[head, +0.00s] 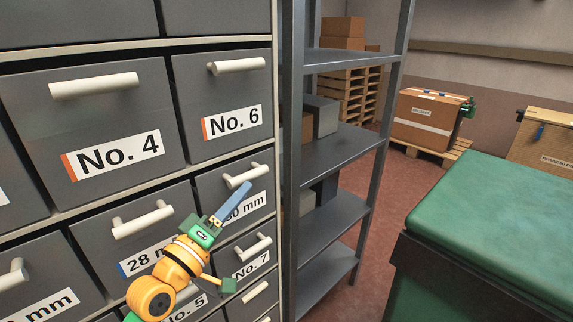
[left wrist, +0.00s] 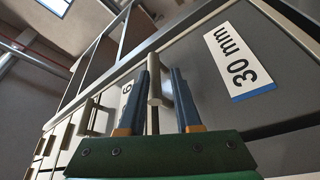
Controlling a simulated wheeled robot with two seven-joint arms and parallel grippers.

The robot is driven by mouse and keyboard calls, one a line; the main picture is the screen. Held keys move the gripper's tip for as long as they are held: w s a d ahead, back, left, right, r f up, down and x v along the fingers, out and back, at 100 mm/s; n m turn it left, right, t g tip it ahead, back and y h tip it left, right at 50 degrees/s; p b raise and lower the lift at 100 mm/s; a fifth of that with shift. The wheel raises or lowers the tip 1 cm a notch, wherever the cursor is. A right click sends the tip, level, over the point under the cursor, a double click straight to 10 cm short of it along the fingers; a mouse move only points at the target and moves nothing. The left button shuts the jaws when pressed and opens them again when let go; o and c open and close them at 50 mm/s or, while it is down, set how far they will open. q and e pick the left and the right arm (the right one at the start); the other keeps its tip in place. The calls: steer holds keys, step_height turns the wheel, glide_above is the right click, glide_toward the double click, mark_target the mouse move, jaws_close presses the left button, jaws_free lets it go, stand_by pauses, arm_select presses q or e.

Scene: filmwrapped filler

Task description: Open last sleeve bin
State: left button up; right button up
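The 30 mm bin (head: 213,188) is a grey drawer in the wall of drawers, below the No. 6 drawer. It looks shut, flush with its neighbours. Its white bar handle (head: 240,175) sits above the label. My left gripper (head: 243,188) is at this handle, partly covering the label. In the left wrist view the 30 mm label (left wrist: 238,62) is at the right, turned on its side. There my left gripper's fingers (left wrist: 162,100) are apart, with the white handle (left wrist: 154,94) between them. Whether they touch it I cannot tell. My right gripper is not in view.
The 28 mm drawer (head: 158,198), No. 4 drawer (head: 120,110), No. 6 drawer (head: 222,97) and No. 7 drawer (head: 228,262) surround it, with protruding handles. A grey metal shelf (head: 335,160) stands right of the cabinet. A green-topped bench (head: 490,215) is at the right.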

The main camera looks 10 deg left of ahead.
mark_target(256, 169)
arm_select(q)
steer(key=x, duration=0.2)
steer(key=p+x, duration=0.1)
steer(key=x, duration=0.1)
steer(key=r+x, duration=0.1)
steer(key=x, duration=0.2)
steer(key=shift+s, duration=0.15)
steer(key=shift+s, duration=0.1)
steer(key=shift+a, duration=0.1)
jaws_close()
stand_by(1.0)
